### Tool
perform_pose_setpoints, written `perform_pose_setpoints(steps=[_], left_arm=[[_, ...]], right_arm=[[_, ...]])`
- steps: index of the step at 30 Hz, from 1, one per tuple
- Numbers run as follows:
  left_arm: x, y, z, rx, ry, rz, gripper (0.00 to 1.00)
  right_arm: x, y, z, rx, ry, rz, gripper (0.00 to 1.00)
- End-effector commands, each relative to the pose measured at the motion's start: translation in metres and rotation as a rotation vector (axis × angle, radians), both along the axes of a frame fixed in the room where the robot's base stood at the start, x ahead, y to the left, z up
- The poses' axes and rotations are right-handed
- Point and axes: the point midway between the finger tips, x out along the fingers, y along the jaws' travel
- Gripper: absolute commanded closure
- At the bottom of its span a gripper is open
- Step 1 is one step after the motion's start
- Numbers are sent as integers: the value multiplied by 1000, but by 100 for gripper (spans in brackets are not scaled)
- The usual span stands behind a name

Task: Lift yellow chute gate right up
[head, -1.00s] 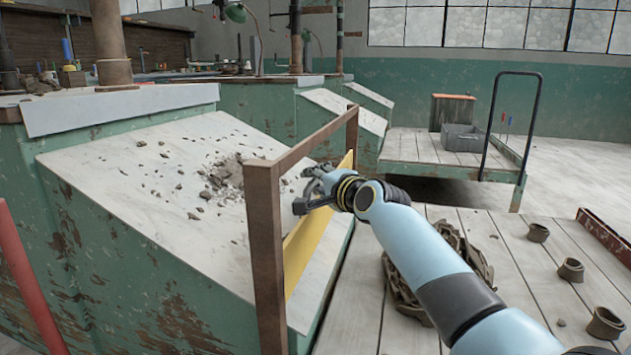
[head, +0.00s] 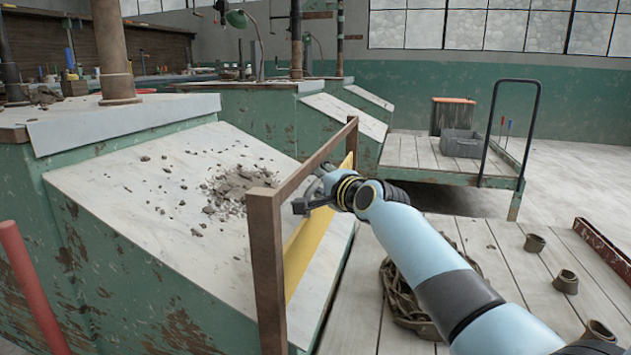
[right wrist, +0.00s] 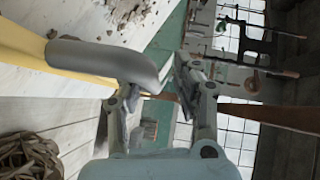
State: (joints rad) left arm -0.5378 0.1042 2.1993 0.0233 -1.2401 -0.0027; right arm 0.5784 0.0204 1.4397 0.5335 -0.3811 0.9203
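The yellow chute gate (head: 305,250) stands low in a brown upright frame (head: 267,270) at the foot of the pale sloped chute. A grey bar handle (right wrist: 100,60) juts from the yellow gate in the right wrist view. My right gripper (head: 322,190) is at this handle, just right of the frame's top bar. In the right wrist view the right gripper (right wrist: 155,82) has its fingers apart, and the bar's end reaches into the gap, close to the left finger. The frame partly hides the fingertips in the head view. My left gripper is not in view.
Clay crumbs (head: 235,188) lie on the chute slope (head: 120,180). A coiled brown heap (head: 400,295) and several small brown pots (head: 565,281) sit on the plank deck (head: 490,240). A cart with a grey crate (head: 461,143) stands behind. A red rod (head: 35,290) is at left.

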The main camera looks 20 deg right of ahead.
Motion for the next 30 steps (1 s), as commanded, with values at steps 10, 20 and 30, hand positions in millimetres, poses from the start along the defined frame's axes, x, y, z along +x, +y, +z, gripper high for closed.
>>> perform_pose_setpoints(steps=[10, 20, 30], left_arm=[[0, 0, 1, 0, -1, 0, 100], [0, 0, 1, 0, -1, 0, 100], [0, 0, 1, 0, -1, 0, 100]], right_arm=[[1, -1, 5, -3, -9, -2, 62], [-37, -8, 8, -3, -8, -1, 62], [-75, -14, 10, -1, 1, 0, 62]])
